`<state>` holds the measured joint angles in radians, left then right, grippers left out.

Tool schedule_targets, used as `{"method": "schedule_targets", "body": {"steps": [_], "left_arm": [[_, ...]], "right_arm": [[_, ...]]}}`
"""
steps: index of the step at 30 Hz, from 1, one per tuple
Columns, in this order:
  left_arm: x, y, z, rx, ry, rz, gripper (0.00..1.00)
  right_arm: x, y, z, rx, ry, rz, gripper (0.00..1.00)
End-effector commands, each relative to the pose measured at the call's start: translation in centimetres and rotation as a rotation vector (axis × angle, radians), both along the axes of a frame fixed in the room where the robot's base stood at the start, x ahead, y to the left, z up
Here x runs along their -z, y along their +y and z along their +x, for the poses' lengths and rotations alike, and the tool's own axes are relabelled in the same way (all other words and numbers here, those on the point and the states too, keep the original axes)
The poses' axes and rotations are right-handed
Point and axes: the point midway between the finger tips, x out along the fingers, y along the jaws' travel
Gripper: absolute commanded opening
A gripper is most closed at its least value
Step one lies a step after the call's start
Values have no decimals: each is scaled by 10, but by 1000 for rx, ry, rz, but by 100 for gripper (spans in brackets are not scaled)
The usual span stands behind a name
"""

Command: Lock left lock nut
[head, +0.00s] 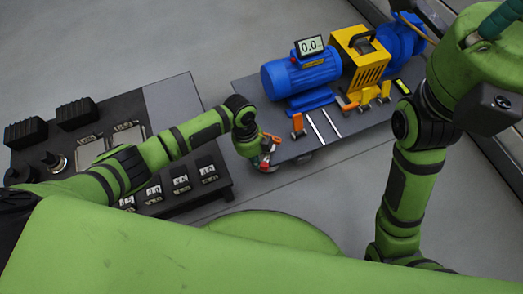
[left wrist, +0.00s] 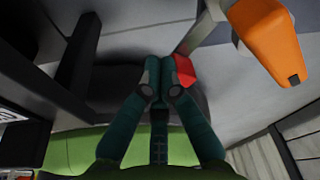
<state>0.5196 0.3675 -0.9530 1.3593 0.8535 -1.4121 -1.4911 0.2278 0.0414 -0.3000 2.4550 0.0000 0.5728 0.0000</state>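My left gripper (head: 265,158) is at the front left corner of the dark skid plate (head: 340,126), beside small red and orange parts. In the left wrist view its teal fingers (left wrist: 159,78) are together, with no clear gap. A red block (left wrist: 184,70) is close beside the right fingertip. An orange part (left wrist: 268,42) is at upper right, apart from the fingers. I cannot make out the left lock nut itself. My right gripper (head: 499,22) shows only in part at the top right edge, away from the skid; its fingertips are cut off.
A blue motor (head: 300,74) with a gauge (head: 310,46) reading 0.0 stands on the skid, next to a yellow guard (head: 360,62) and a blue pump (head: 400,40). A dark bench (head: 215,158) stands at left.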

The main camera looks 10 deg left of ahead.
Motion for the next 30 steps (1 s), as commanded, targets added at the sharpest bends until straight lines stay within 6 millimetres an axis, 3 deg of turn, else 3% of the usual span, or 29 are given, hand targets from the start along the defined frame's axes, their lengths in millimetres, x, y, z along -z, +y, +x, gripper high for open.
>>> {"method": "schedule_targets", "body": {"steps": [30], "left_arm": [[0, -23, -4, 0, 0, 0, 0]], "right_arm": [[-5, 0, 0, 0, 0, 0, 0]]}}
